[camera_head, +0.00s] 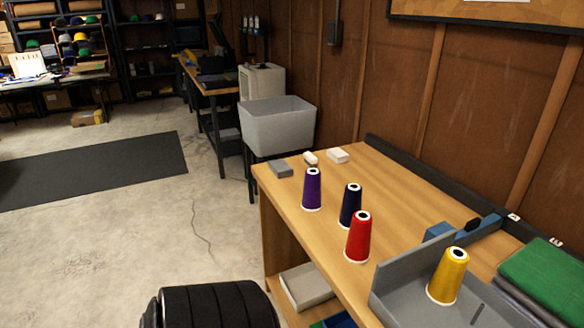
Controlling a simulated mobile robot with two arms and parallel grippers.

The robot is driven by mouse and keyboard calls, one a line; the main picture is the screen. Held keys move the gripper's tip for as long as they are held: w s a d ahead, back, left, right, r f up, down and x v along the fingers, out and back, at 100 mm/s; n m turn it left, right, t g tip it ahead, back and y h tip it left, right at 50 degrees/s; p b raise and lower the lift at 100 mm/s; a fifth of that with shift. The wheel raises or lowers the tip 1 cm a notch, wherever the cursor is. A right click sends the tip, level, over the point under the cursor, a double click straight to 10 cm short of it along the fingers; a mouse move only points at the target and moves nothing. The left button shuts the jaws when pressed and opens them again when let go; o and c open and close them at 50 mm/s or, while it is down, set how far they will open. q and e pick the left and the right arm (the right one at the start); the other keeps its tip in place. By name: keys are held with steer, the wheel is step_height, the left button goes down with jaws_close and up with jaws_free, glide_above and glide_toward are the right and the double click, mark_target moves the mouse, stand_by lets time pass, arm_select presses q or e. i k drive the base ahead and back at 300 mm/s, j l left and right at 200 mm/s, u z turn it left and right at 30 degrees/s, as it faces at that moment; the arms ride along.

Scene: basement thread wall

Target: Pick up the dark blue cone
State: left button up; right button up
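The dark blue cone (350,206) stands upright on the wooden workbench (400,185). A purple cone (312,189) stands to its left and slightly farther back. A red cone (358,238) stands in front of it and overlaps its lower right side. A yellow cone (447,277) stands in the grey tray at the bench's near right. A black ribbed part at the bottom edge appears to be mine. Neither of my grippers shows in the head view.
A grey tray (396,262) with a raised wall sits at the near right. A blue tool (465,229) lies near the wall. Small blocks (281,168) sit at the far end. A grey bin (277,128) stands behind the bench. The floor at left is open.

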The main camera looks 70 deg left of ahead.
mark_target(352, 198)
steer(key=k+j+u, duration=0.15)
steer(key=u, duration=1.45)
